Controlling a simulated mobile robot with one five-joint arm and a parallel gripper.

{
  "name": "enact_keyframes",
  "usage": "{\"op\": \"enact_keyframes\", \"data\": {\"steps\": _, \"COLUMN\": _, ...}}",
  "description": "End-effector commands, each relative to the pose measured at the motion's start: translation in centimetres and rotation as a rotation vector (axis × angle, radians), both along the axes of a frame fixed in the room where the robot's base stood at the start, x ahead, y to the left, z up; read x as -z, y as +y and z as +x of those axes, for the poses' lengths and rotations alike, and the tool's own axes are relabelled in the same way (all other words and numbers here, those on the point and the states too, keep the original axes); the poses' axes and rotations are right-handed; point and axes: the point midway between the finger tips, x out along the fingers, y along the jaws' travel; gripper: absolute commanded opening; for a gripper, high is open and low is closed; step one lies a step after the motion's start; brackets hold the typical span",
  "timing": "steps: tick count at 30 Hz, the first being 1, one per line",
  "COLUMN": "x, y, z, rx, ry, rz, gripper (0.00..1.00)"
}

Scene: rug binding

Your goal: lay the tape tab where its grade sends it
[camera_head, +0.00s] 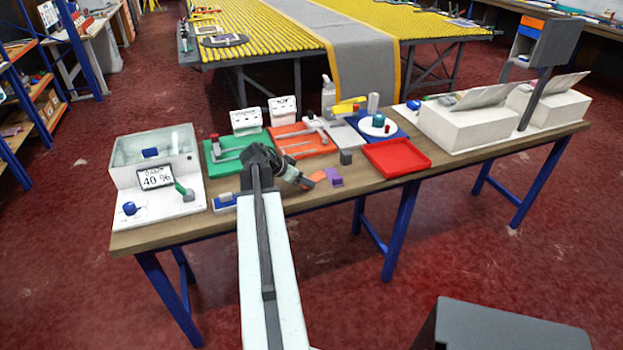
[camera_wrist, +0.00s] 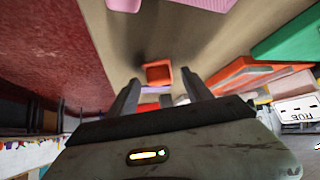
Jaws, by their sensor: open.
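A small orange-red piece (camera_wrist: 158,73), which may be the tape tab, lies on the wooden table in the wrist view. My gripper (camera_wrist: 160,92) is open, with the piece between and just beyond its fingertips. Nothing is held. In the head view my gripper (camera_head: 305,183) is low over the table's front part, beside a small orange piece (camera_head: 318,175) and a purple block (camera_head: 335,181). Behind stand a green board (camera_head: 218,170) and an orange board (camera_head: 312,150), each with a metal fixture and a white card behind. The cards' small print is unreadable in the head view.
A red tray (camera_head: 396,157) lies to the right, near a dark cube (camera_head: 346,157). A blue board (camera_head: 399,131) carries a white dish. A clear box with a 40 % sign (camera_head: 156,177) stands at left. White boxes (camera_head: 462,125) fill the right end. Bare table (camera_head: 292,203) shows at the front edge.

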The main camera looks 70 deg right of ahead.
Motion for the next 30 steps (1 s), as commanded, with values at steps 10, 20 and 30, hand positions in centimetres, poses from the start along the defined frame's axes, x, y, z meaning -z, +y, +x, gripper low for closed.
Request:
{"op": "enact_keyframes", "data": {"steps": 10, "x": -0.1, "y": 0.0, "z": 0.0, "rx": 0.001, "ry": 0.000, "rz": 0.000, "gripper": 0.00}}
{"op": "enact_keyframes", "data": {"steps": 20, "x": -1.6, "y": 0.0, "z": 0.0, "rx": 0.001, "ry": 0.000, "rz": 0.000, "gripper": 0.00}}
{"op": "enact_keyframes", "data": {"steps": 30, "x": -8.7, "y": 0.0, "z": -0.1, "rx": 0.002, "ry": 0.001, "rz": 0.000, "gripper": 0.00}}
